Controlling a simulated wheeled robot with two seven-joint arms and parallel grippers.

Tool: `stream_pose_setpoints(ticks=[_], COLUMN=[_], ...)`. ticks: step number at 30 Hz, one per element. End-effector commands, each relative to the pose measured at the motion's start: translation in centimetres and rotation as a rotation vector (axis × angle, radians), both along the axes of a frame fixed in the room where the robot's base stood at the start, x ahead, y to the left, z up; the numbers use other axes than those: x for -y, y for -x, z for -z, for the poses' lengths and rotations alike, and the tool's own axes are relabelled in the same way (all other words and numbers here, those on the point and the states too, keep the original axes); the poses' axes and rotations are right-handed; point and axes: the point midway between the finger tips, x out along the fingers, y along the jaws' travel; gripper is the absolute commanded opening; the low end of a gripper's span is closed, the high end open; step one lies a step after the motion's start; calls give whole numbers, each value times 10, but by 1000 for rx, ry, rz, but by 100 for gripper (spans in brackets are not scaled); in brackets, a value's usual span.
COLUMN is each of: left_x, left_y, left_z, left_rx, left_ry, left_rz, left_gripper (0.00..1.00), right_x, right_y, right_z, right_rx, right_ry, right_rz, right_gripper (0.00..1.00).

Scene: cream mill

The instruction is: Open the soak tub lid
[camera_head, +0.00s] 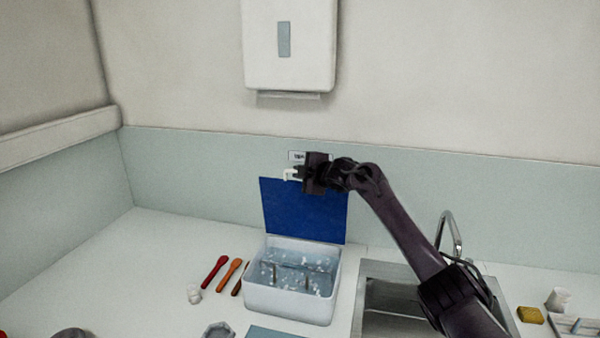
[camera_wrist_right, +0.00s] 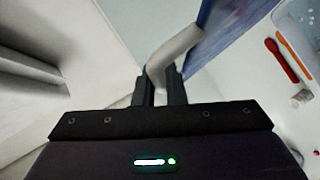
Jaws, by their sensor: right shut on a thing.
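The soak tub (camera_head: 290,304) is a white box on the counter, with bluish liquid and white bits inside. Its blue lid (camera_head: 304,212) stands upright at the tub's back edge, so the tub is open. A white handle (camera_head: 290,174) shows at the lid's top. My right gripper (camera_head: 300,173) is at that handle. In the right wrist view the gripper (camera_wrist_right: 160,88) is shut on the pale curved handle (camera_wrist_right: 172,55), with the blue lid (camera_wrist_right: 228,28) beside it. My left gripper is not in view.
Red, orange and dark-handled tools (camera_head: 228,275) lie left of the tub, near a small white item (camera_head: 194,294). A sink (camera_head: 390,300) with a faucet (camera_head: 452,235) is on the right. A yellow sponge (camera_head: 530,315) lies farther right. A dispenser (camera_head: 289,45) hangs on the wall above.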

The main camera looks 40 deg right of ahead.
Motion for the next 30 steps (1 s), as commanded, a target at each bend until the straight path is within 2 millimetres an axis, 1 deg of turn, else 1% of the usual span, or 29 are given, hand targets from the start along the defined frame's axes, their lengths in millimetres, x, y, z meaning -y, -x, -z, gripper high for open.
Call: stream_pose_setpoints(ticks=[1,2,6,7,14,17,20,30], left_x=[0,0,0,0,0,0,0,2], left_y=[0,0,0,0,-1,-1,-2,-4], left_z=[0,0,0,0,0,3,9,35], left_rx=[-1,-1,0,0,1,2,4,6], left_ry=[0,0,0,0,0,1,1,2], left_rz=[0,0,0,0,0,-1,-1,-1], left_gripper=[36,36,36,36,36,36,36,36], right_x=[0,0,0,0,0,1,1,-1], right_y=[0,0,0,0,1,4,13,60], right_z=[2,2,2,2,3,3,1,-16], right_rx=[-5,-5,-3,-3,-5,-4,-4,1], right_ry=[-2,-2,-1,-1,0,0,2,4], right_rz=[2,2,1,1,0,1,1,1], right_gripper=[0,12,30,32,32,32,32,32])
